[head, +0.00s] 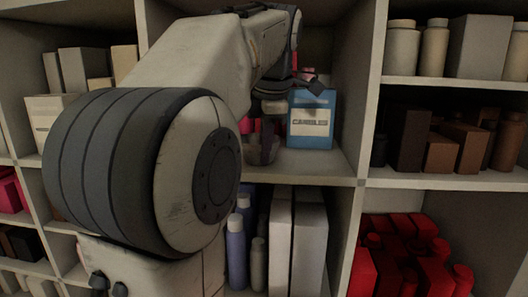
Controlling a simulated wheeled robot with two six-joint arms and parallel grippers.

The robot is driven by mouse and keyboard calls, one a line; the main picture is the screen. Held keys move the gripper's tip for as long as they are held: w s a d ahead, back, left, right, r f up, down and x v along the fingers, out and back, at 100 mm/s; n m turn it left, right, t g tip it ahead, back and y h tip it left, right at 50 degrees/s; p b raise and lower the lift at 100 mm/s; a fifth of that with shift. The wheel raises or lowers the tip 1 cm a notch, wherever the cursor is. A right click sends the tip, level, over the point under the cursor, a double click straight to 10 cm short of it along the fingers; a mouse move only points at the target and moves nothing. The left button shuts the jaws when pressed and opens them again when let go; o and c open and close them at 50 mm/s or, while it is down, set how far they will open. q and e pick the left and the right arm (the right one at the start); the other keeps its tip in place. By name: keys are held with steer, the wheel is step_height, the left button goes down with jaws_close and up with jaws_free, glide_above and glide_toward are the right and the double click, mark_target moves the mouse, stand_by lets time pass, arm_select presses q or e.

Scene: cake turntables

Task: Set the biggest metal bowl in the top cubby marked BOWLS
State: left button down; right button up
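My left arm fills the left and middle of the head view and reaches into a shelf cubby. Its gripper (298,86) is at the upper middle, dark and partly hidden by its own wrist. I cannot make out whether its fingers are apart or hold anything. A dark rounded thing (262,150) sits below the gripper on the cubby floor, partly behind my arm; I cannot tell whether it is a bowl. No clear metal bowl and no BOWLS mark can be read. My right gripper is not in view.
Cream jars (402,48), brown boxes (440,153) and red bottles (405,255) fill the right cubbies. Blue bottles (236,250) stand below.

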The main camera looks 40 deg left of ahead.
arm_select(q)
steer(key=c, duration=1.1)
jaws_free()
steer(key=shift+f, duration=0.1)
steer(key=shift+r, duration=0.25)
steer(key=shift+d+r, duration=0.1)
steer(key=shift+r, duration=0.15)
steer(key=p+v, duration=0.2)
steer(key=v, duration=0.9)
steer(key=shift+s+r, duration=0.1)
steer(key=shift+r, duration=0.05)
